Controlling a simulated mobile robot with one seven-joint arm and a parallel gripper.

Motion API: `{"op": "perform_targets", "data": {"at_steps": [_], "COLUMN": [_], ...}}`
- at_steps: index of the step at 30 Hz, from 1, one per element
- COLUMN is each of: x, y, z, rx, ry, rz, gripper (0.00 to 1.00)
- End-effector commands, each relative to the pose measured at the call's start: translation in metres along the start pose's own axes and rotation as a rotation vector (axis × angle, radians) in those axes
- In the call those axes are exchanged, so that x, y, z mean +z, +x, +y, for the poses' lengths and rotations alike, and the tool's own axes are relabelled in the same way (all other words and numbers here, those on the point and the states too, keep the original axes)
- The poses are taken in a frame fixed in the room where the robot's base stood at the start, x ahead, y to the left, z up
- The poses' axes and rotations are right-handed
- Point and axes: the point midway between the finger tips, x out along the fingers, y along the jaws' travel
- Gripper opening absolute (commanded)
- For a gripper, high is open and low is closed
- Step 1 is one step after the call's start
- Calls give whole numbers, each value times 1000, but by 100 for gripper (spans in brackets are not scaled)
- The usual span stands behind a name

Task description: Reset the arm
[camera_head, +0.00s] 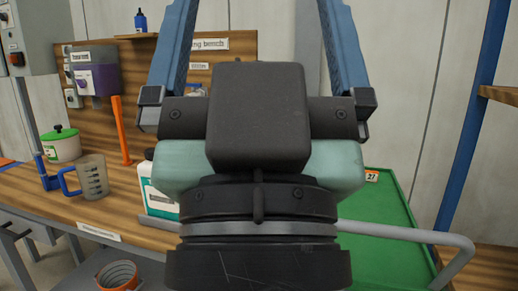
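My gripper (258,25) fills the middle of the head view, pointing up. Its two blue fingers stand wide apart, with empty space between them. The fingertips are cut off by the top edge of the picture. No object shows between the visible parts of the fingers. The dark gripper body and wrist hide the middle of the scene behind them.
The wooden bench (35,200) on the left holds a clear jug (92,180), a green pot (62,148) and a partly hidden white bottle (157,198). An orange bar (121,132) stands behind. A green surface (385,215) and blue post (468,130) are right.

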Motion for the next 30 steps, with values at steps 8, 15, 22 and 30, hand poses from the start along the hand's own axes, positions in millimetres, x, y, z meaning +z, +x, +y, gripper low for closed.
{"op": "perform_targets", "data": {"at_steps": [8,15,22,30], "x": [-70,-118,-146,-149], "y": [75,127,157,160], "z": [0,0,0,0], "rx": [0,0,0,0], "ry": [-3,-3,-3,-3], "rz": [-2,-2,-2,-2], "gripper": [100,100,100,100]}}
